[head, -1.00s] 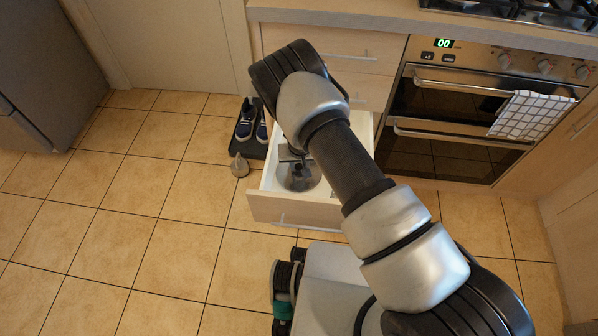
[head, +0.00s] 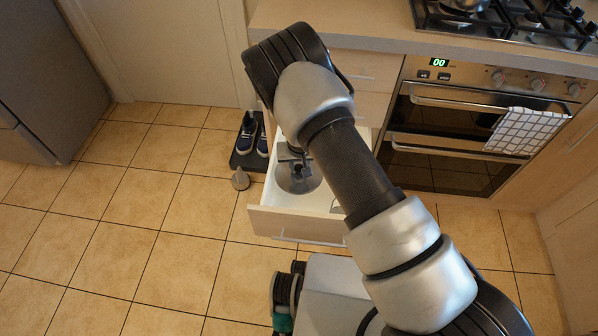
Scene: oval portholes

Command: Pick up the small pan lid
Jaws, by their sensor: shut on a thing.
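The small pan lid (head: 297,184) is a round, shiny grey disc at the open drawer (head: 300,222) below the counter. My gripper (head: 297,168) is above the lid and shut on it, at the dark knob in its middle. My arm passes over the drawer and hides part of the lid, the gripper and the drawer's right side. I cannot tell how far the lid is above the drawer floor.
A stainless oven (head: 450,135) with a checked towel (head: 527,131) stands to the right, under a hob (head: 520,22). Shoes (head: 247,137) on a dark mat and a small grey-brown object (head: 240,179) are left of the drawer. The tiled floor (head: 130,230) further left is clear.

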